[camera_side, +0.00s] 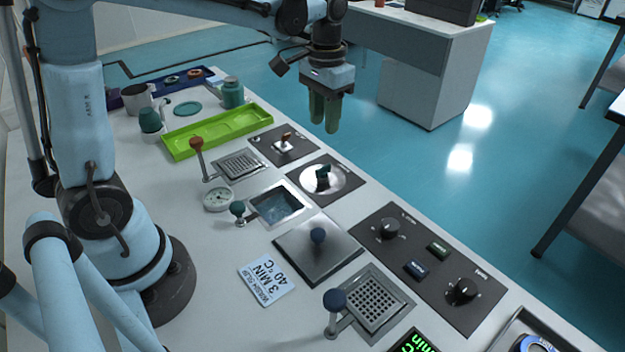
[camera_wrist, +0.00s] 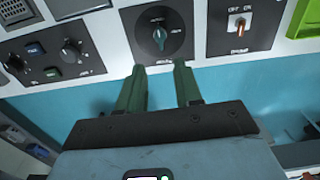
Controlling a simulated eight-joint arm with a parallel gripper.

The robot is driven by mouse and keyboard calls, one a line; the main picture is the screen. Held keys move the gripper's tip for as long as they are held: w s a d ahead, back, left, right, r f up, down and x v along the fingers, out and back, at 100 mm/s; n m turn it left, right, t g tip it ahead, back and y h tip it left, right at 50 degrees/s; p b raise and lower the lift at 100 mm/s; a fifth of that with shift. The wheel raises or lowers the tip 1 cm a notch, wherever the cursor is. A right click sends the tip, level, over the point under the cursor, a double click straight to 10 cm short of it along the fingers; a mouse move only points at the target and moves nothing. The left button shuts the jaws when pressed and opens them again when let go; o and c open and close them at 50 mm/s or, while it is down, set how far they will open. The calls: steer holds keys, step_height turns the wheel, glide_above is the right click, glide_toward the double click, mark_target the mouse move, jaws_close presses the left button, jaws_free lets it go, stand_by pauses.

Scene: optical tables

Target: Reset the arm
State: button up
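My gripper (camera_side: 324,120) hangs high at the end of my arm, over the far edge of the bench, with its green fingers pointing down. In the wrist view my gripper (camera_wrist: 159,68) shows two green fingers with a clear gap and nothing between them. It is open and apart from everything on the bench. A round dial with a dark green knob (camera_side: 322,178) lies below it on a dark panel. That knob (camera_wrist: 159,37) is also beyond the fingertips in the wrist view.
The white bench (camera_side: 200,262) carries a green tray (camera_side: 218,130), a red-knobbed lever (camera_side: 196,144), a blue-knobbed lever (camera_side: 334,299), a lidded plate (camera_side: 318,256), a water basin (camera_side: 277,203), a panel with black knobs (camera_side: 389,229) and a label card (camera_side: 266,280). Air around my gripper is clear.

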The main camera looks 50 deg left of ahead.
steer(key=shift+r, duration=0.2)
steer(key=s+d+t, duration=0.3)
steer(key=s+t, duration=0.4)
steer(key=s, duration=0.4)
